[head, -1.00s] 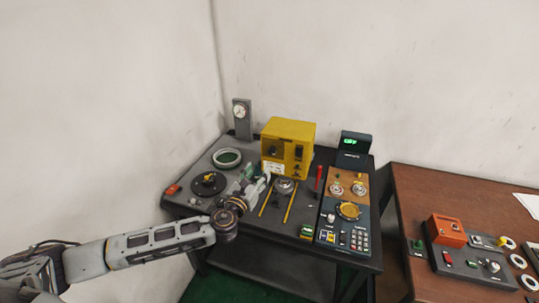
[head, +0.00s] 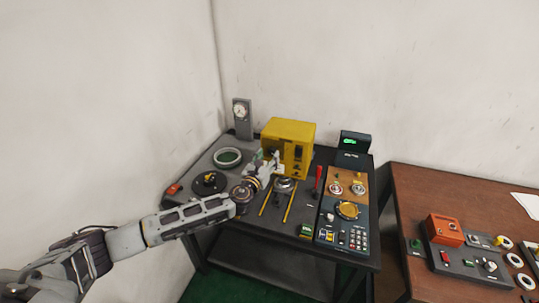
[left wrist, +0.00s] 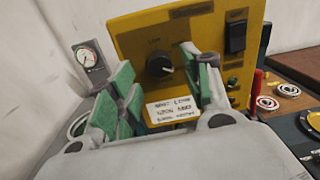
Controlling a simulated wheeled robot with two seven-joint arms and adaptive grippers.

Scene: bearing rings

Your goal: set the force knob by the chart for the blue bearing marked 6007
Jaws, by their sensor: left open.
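The yellow box (head: 289,147) stands at the back of the dark table. In the left wrist view its front shows a black round knob (left wrist: 159,65) with a pale pointer line and a label at its upper left. A white printed chart (left wrist: 171,110) sits below the knob; its text is too blurred to read surely. My left gripper (left wrist: 165,92) is open, its green-padded fingers in front of the box, one each side of the knob in the picture. It also shows in the head view (head: 268,165). I cannot make out a blue bearing marked 6007. My right gripper is not in view.
A black switch (left wrist: 236,37) is right of the knob. A dial gauge (head: 241,112), a ring dish (head: 227,157) and a black turntable (head: 209,182) stand left. A red lever (head: 317,181) and a keypad panel (head: 343,237) are right. Another table (head: 430,200) holds several rings.

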